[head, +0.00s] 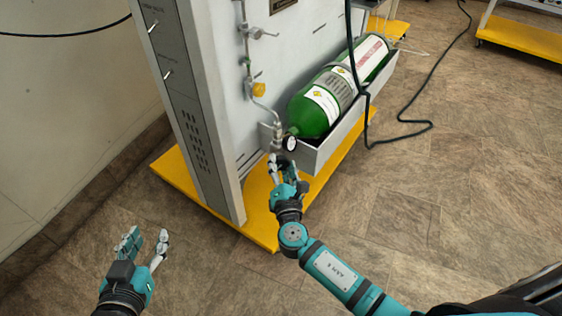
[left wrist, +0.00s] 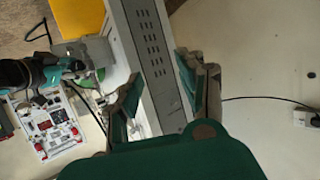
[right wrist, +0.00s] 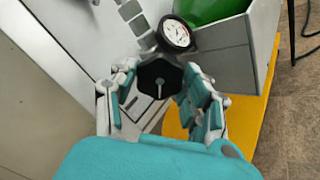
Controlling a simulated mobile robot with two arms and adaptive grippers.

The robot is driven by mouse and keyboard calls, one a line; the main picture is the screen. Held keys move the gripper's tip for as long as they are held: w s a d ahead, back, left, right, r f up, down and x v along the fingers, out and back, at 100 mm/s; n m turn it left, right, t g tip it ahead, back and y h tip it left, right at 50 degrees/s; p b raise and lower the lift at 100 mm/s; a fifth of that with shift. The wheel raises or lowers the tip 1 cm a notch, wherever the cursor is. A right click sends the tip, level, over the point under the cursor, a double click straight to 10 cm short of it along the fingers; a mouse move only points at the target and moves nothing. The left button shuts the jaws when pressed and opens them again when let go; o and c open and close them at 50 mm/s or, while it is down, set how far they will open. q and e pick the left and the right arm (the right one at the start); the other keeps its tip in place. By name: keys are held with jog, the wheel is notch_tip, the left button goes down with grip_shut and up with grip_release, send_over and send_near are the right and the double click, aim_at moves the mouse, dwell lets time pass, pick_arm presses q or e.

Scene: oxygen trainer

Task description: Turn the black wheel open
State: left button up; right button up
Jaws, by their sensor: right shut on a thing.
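My right gripper (head: 281,162) is at the wheel by the front end of the green cylinder (head: 311,115). In the right wrist view its fingers (right wrist: 163,92) sit on both sides of the wheel, shut on it. In the head view the fingers mostly hide the wheel. My left gripper (head: 147,236) is open and empty over the floor at the lower left, away from the panel.
The cylinder lies in a grey trough (head: 330,140) fixed to a grey panel cabinet (head: 205,100) on a yellow base (head: 262,222). A black cable (head: 415,122) lies on the floor at the right. The floor around my left gripper is clear.

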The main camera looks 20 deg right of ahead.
jog(key=n+p, duration=0.2)
jog(key=n, duration=0.1)
jog(key=shift+a, duration=0.1)
jog(key=n+p, duration=0.1)
jog(key=n, duration=0.2)
pick_arm(q)
jog(key=s+a+f+g+y, duration=0.1)
jog(key=s+a+f+g, duration=0.1)
jog(key=s+f+g, duration=0.2)
jog(key=s+a+f+g+y, duration=0.1)
jog(key=s+a+f+g, duration=0.2)
jog(key=s, duration=0.7)
notch_tip(320, 180, down, 2)
jog(key=g, duration=0.3)
jog(key=shift+s+a+n+y, duration=0.15)
jog(key=shift+s+n+y, duration=0.15)
jog(key=shift+y, duration=0.1)
pick_arm(e)
jog(key=shift+f, duration=0.1)
pick_arm(q)
jog(key=shift+p, duration=0.3)
pick_arm(e)
jog(key=o, duration=1.2)
jog(key=shift+c, duration=0.2)
jog(key=s+a, duration=0.2)
jog(key=s, duration=1)
